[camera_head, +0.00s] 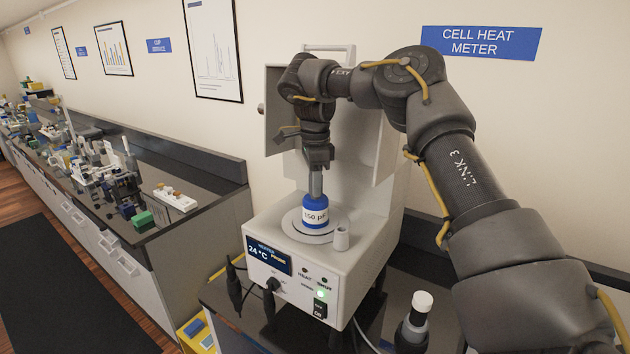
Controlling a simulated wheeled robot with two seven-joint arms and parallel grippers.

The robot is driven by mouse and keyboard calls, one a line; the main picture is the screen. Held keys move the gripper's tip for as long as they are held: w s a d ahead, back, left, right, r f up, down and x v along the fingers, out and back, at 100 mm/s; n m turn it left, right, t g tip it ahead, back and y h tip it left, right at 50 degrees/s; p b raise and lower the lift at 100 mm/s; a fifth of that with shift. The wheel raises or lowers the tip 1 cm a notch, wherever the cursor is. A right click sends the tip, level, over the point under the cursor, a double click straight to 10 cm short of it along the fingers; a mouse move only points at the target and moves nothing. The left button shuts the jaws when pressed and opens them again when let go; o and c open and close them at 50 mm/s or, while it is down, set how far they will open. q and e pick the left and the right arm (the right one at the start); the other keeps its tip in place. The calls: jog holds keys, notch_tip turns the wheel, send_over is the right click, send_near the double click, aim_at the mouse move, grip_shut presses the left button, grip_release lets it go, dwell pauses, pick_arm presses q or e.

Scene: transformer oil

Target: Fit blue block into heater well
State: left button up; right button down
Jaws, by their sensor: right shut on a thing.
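The blue block (315,212) has a white label that seems to read "150 pF". It stands upright over the round plate (296,229) on top of the cell heat meter (254,226). The heater well is hidden beneath the block, so I cannot tell how deep the block sits. My right gripper (316,184) points straight down and is shut on the top of the block. The meter's display reads 24 °C and a green light glows on its front panel. My left gripper is not in view.
A small pale knob (341,238) stands beside the plate. The meter's upright back housing (375,150) rises close behind my arm. A cluttered bench (200,212) runs along the left wall.

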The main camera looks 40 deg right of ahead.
aim_at(315, 203)
jog(key=shift+f+b, duration=0.35)
jog(key=shift+f, duration=2.9)
jog(key=c, duration=0.9)
grip_release()
jog(key=shift+c, duration=0.2)
jog(key=shift+r, duration=0.25)
notch_tip(315, 203, up, 7)
jog(key=shift+a+r, duration=0.1)
